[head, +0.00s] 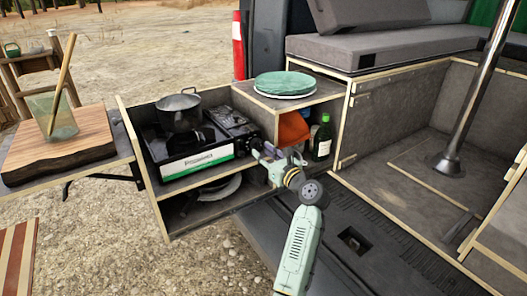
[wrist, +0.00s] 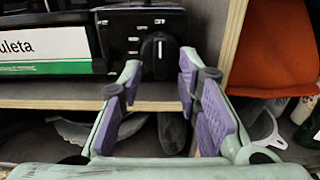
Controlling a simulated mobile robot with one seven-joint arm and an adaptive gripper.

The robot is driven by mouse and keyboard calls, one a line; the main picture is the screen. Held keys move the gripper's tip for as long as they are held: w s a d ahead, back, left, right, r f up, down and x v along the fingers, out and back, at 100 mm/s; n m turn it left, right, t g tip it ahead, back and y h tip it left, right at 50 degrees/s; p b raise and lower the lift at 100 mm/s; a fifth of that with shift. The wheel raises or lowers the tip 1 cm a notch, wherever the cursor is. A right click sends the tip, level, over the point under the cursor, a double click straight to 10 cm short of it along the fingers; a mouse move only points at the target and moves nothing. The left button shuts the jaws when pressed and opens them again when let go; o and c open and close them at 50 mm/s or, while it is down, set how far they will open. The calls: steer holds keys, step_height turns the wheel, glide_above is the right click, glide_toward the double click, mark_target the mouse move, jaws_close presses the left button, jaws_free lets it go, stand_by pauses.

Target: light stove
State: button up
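The camping stove (head: 190,148) is black with a white and green label on its front. It sits on the upper shelf of the pull-out drawer, with a dark pot (head: 181,112) on top. In the wrist view the stove's dark knob (wrist: 159,52) is on the right front panel, its pale marker line pointing up, near the word OFF. My gripper (head: 262,151) is at the right front end of the stove. In the wrist view my gripper (wrist: 163,78) is open, its two purple-padded fingers short of the knob and below it, one to each side. Nothing is between them.
A wooden divider (wrist: 232,30) stands close right of the knob. Beyond it are an orange item (head: 293,129) and a green bottle (head: 322,138). Green plates (head: 285,84) lie on the box top. A side board (head: 60,148) holds a glass with a spoon.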

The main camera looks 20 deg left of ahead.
steer(key=shift+w+a, duration=0.2)
steer(key=shift+a, duration=0.1)
steer(key=shift+c, duration=0.3)
jaws_close()
